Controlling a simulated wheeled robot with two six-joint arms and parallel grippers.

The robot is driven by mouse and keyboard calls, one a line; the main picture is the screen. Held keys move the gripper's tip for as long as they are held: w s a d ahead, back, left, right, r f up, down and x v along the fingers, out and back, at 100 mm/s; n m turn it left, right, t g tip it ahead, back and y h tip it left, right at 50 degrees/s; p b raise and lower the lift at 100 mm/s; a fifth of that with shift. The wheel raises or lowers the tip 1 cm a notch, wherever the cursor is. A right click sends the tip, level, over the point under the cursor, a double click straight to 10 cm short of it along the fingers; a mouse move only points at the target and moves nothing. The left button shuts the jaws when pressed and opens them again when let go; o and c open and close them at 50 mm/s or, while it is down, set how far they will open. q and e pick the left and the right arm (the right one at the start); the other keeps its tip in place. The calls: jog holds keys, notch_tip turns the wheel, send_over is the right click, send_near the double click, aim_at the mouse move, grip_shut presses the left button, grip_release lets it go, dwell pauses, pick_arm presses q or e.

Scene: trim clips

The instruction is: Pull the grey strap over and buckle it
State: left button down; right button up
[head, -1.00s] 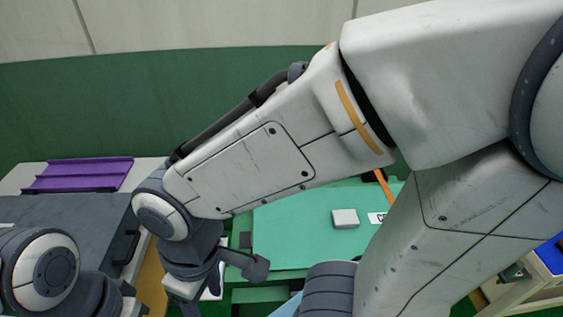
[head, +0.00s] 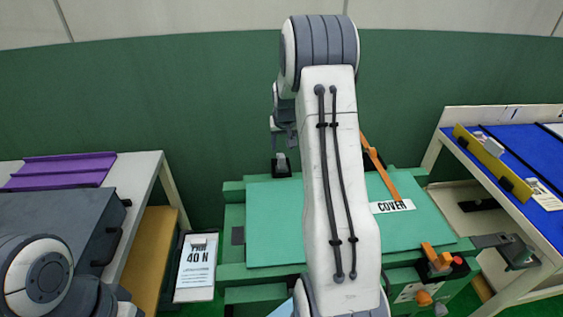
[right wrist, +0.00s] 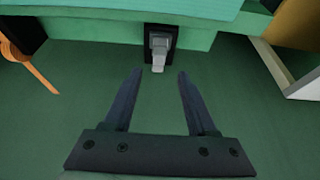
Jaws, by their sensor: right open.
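A grey strap end (head: 281,163) sits in a black holder at the back left edge of the green bench, by the cover (head: 266,222). In the right wrist view, the grey strap end (right wrist: 160,48) hangs at the top middle, just beyond the fingertips. My right gripper (head: 287,143) is beyond the bench's back edge, close to it. In the right wrist view, the right gripper (right wrist: 159,74) is open and empty, with the strap end ahead of the gap. My left gripper is out of view. No grey buckle can be made out; my right arm hides the cover's middle.
An orange strap (head: 380,167) lies over the back of the cover, near the COVER label (head: 392,206). An orange buckle part (head: 437,258) is at the front right. A blue-topped table (head: 505,155) stands right, a dark case (head: 55,225) left, a 40 N sign (head: 196,265) beside the bench.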

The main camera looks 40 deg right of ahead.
aim_at(282, 157)
jog(key=x, duration=1)
jog(key=shift+f, duration=0.1)
jog(key=shift+c, duration=0.3)
grip_shut()
jog(key=shift+s, duration=0.1)
dwell(0.8)
